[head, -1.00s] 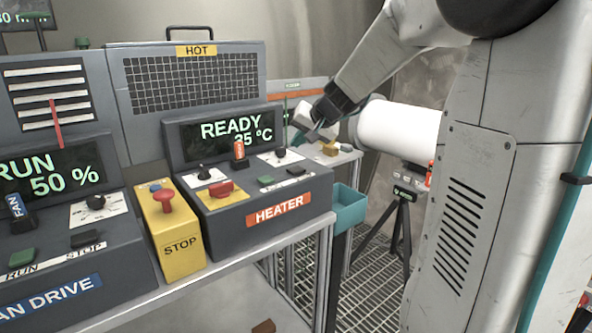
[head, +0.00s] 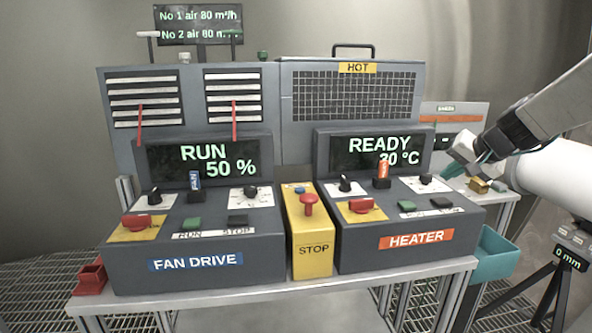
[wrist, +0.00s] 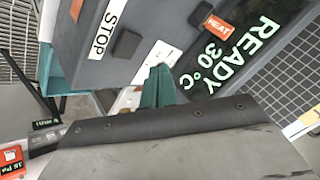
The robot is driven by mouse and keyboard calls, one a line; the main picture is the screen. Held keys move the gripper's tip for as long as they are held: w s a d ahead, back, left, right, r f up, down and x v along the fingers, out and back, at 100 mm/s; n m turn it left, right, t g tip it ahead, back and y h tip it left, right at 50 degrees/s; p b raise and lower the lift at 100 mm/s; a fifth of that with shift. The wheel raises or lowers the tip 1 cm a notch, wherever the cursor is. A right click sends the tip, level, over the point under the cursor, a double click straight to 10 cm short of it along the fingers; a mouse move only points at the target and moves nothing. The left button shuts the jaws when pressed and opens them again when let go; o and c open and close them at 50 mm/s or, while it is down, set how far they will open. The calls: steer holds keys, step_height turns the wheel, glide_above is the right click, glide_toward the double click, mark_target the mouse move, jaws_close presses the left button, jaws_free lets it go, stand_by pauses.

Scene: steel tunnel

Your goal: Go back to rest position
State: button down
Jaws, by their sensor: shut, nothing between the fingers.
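My gripper (head: 484,156) is at the right in the head view, at the end of my arm coming in from the right edge. It is small and partly hidden there. In the wrist view its teal fingers (wrist: 157,87) are together with nothing between them. The heater unit (head: 405,240) is to the left of my gripper, and its display (head: 380,153) reads READY 30 °C. The same display (wrist: 228,55) shows tilted in the wrist view. My gripper appears apart from the panel.
The fan drive unit (head: 200,260) reads RUN 50 %. A yellow STOP box (head: 308,262) with a red button stands between the units. A teal bin (head: 497,256) hangs at the bench's right end, near a tripod (head: 566,270). A red bin (head: 90,279) is at the left.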

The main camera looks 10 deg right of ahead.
steer(key=s+a+f+n+g, duration=0.2)
steer(key=s+a, duration=0.4)
steer(key=s, duration=0.5)
steer(key=s+a+f+n+g+h, duration=0.1)
steer(key=s+a+f+n+g, duration=0.1)
steer(key=s+a, duration=0.4)
steer(key=s+a+f+n+g, duration=0.2)
steer(key=s+a, duration=0.4)
steer(key=s, duration=1)
steer(key=shift+a+n+g+h, duration=0.25)
steer(key=shift+n+g+h, duration=0.05)
steer(key=shift+n+g, duration=0.45)
steer(key=shift+s, duration=0.1)
